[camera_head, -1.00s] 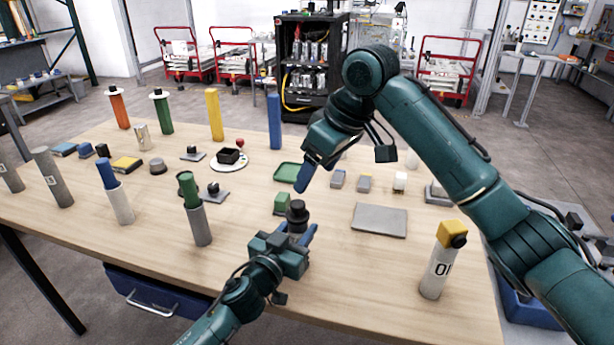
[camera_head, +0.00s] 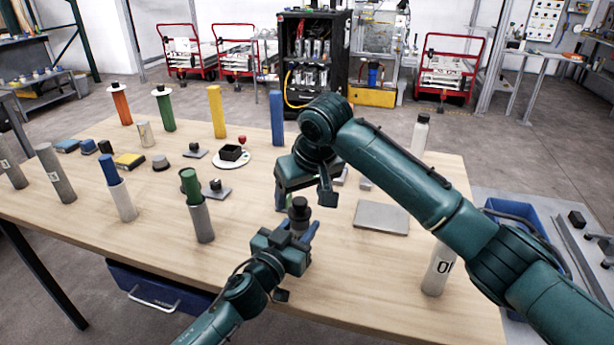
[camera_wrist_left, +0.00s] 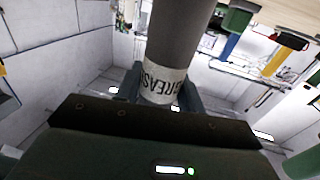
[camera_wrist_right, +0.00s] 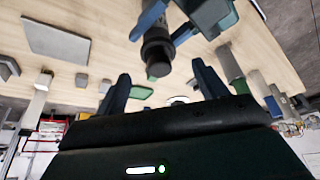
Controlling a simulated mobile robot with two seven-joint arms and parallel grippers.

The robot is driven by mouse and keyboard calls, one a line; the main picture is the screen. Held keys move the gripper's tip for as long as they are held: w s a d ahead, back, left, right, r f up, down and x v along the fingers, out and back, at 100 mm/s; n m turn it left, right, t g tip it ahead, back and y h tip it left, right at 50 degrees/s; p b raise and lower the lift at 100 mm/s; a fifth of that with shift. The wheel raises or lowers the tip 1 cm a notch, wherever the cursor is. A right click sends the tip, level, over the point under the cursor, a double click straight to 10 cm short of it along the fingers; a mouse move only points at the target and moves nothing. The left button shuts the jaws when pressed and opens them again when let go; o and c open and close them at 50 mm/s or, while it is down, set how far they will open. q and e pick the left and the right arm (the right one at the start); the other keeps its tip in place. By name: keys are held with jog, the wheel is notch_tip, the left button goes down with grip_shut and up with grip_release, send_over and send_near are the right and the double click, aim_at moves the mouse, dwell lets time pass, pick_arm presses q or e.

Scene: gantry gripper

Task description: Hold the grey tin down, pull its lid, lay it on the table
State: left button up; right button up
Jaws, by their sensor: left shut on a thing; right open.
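The grey tin (camera_head: 298,227) stands upright near the front middle of the table. Its dark lid (camera_head: 299,207) is on top and also shows end-on in the right wrist view (camera_wrist_right: 157,56). My left gripper (camera_head: 297,232) is shut around the tin's body. In the left wrist view the tin (camera_wrist_left: 181,35) is between the fingers, with a pale band lettered GREASE. My right gripper (camera_head: 296,196) is open just above the lid. In the right wrist view its fingers (camera_wrist_right: 160,82) point toward the lid, apart from it and empty.
A flat grey plate (camera_head: 381,217) lies right of the tin. A grey holder with a green cylinder (camera_head: 201,220) stands to the left. The table between them and the front edge is mostly clear.

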aim_at(300, 200)
jog(key=shift+x, duration=1.4)
jog(key=c, duration=1)
jog(key=shift+r, duration=1.55)
jog(key=shift+c, duration=0.2)
jog(key=shift+r, duration=0.15)
jog(key=shift+r, duration=1.35)
pick_arm(q)
jog(key=o, duration=1.1)
jog(key=shift+s, duration=0.1)
